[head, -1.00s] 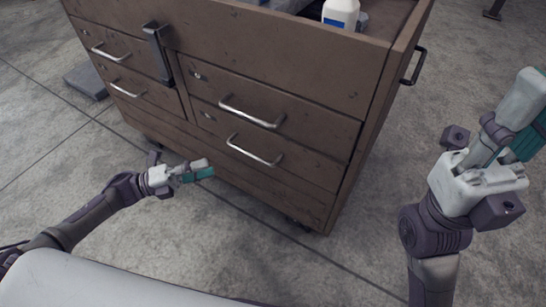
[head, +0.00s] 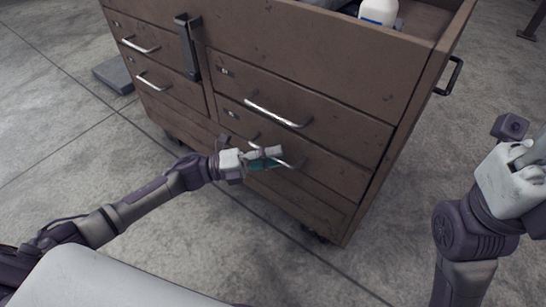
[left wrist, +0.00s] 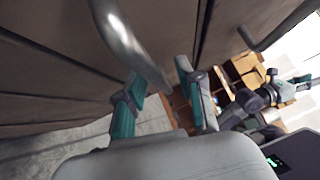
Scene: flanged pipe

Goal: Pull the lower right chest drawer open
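The brown chest stands ahead, and its lower right drawer (head: 335,172) is shut flush with the front. The drawer's curved metal handle (head: 293,164) is partly hidden behind my left gripper (head: 268,158) in the head view. In the left wrist view a handle (left wrist: 128,42) comes down from the top, and its end lies near and between the tips of my left gripper (left wrist: 163,95). The fingers are apart, and I see no grip on the handle. My right gripper (head: 520,165) is at the right edge, away from the chest, with its fingers mostly cut off.
The upper right drawer's handle (head: 277,113) is just above my left gripper. Two left drawers have handles, and a dark vertical bar (head: 188,47) stands out between the columns. A white bottle (head: 378,12) is on top. Floor before the chest is clear.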

